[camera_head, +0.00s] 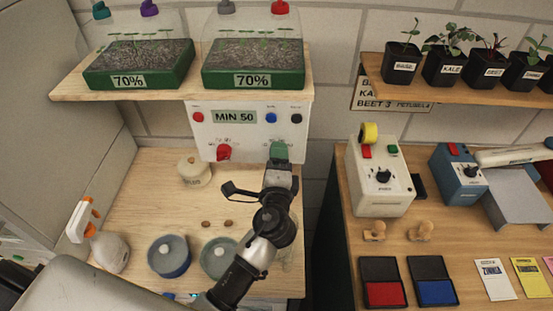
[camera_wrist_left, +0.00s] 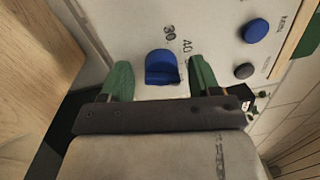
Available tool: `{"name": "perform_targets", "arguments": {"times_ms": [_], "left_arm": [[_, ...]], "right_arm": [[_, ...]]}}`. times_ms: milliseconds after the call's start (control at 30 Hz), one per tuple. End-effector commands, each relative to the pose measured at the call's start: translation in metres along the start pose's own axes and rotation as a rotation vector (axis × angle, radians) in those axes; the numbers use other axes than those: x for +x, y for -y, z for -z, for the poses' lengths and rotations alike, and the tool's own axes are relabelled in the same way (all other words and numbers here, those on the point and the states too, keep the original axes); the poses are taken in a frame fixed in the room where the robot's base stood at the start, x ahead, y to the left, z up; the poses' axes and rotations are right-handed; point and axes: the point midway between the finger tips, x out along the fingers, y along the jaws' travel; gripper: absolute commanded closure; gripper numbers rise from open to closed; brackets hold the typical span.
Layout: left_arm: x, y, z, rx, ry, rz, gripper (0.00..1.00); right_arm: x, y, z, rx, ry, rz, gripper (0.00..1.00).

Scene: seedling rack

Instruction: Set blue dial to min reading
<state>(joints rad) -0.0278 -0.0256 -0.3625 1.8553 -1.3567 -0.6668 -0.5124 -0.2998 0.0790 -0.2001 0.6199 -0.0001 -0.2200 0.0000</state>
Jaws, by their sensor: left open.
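A white control panel (camera_head: 230,145) hangs under the left shelf. Its label reads MIN 50 (camera_head: 234,117). A red dial (camera_head: 223,152) is on its lower left. My left gripper (camera_head: 279,150) is in front of the panel's lower right and hides the blue dial in the head view. In the left wrist view the blue dial (camera_wrist_left: 162,68) lies between the open green fingers of my left gripper (camera_wrist_left: 161,80), with a gap on each side. The marks 30 and what looks like 40 show beside it. My right gripper is not in view.
Small buttons on the panel are red (camera_head: 197,117), blue (camera_head: 271,117) and black (camera_head: 296,118). Two seedling trays (camera_head: 140,78) (camera_head: 253,80) stand on the shelf above. Below are a spray bottle (camera_head: 108,252) and bowls (camera_head: 169,262). The right table holds a white device (camera_head: 380,190).

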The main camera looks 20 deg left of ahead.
Motion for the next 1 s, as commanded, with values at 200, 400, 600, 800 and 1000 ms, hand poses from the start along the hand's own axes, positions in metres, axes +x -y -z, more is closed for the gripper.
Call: {"name": "perform_targets", "arguments": {"times_ms": [200,400,600,800,1000], "left_arm": [[-0.016,-0.003,0.001,-0.003,-0.002,0.0,0.38],[-0.056,-0.005,0.001,-0.004,-0.001,-0.003,0.38],[-0.091,-0.004,0.0,0.0,0.0,-0.002,0.38],[-0.106,-0.002,0.0,0.0,0.0,-0.001,0.38],[-0.108,0.0,0.0,0.0,0.001,0.0,0.38]], "right_arm": [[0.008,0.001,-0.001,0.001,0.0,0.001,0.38],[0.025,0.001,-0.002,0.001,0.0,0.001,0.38],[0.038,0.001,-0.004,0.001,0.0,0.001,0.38],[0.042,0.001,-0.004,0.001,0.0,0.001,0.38],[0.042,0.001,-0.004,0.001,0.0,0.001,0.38]]}}
